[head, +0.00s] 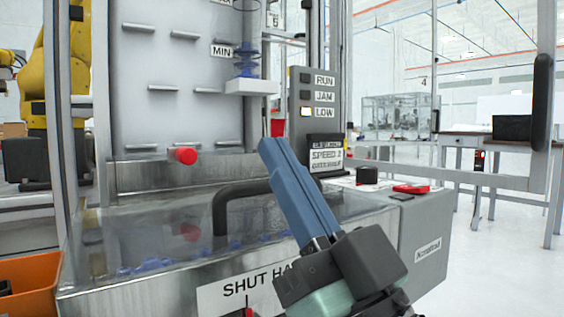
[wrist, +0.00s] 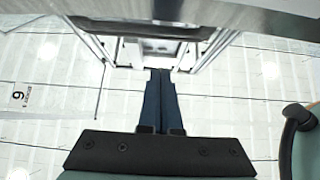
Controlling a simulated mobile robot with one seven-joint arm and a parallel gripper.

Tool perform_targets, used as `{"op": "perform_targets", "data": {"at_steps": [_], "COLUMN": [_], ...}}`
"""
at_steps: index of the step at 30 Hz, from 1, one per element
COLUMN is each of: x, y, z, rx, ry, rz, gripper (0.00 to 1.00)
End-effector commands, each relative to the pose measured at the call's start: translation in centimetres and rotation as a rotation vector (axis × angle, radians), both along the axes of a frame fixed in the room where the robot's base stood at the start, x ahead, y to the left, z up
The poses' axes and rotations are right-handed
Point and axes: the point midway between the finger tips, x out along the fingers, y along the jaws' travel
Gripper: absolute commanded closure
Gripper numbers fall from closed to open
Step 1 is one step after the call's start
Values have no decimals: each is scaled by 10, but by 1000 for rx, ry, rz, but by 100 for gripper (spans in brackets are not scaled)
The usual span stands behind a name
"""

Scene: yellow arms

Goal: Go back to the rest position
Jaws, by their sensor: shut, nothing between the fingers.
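My gripper (head: 268,145) is in front of the machine, its blue fingers pointing up and to the left in the head view. The fingers are together with nothing between them. In the wrist view my gripper (wrist: 160,74) also shows with its two dark blue fingers side by side. Behind the fingers is the machine's clear hatch (head: 150,235) with a black bar handle (head: 222,212). I cannot tell from these frames whether the fingers touch the handle.
A control panel (head: 316,95) with RUN, JAM and LOW lamps stands behind the fingers; LOW is lit. A red knob (head: 184,156) is on the machine front. An orange bin (head: 30,285) sits at the lower left. A table (head: 470,140) and open floor lie to the right.

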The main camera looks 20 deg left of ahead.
Motion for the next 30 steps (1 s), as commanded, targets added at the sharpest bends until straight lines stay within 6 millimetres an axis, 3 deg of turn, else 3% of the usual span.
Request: {"op": "perform_targets", "data": {"at_steps": [1, 6, 15, 20, 25, 30], "x": [-4, -19, -32, -25, -9, -2], "y": [-7, -26, -40, -34, -31, -41], "z": [-17, -45, -64, -45, -5, 40], "rx": [-1, 0, -4, -46, -106, -121], "ry": [9, 7, 2, 22, 58, 66], "rz": [-4, -3, -5, -74, -245, -443], "gripper": [100, 100, 100, 100, 100, 100]}}
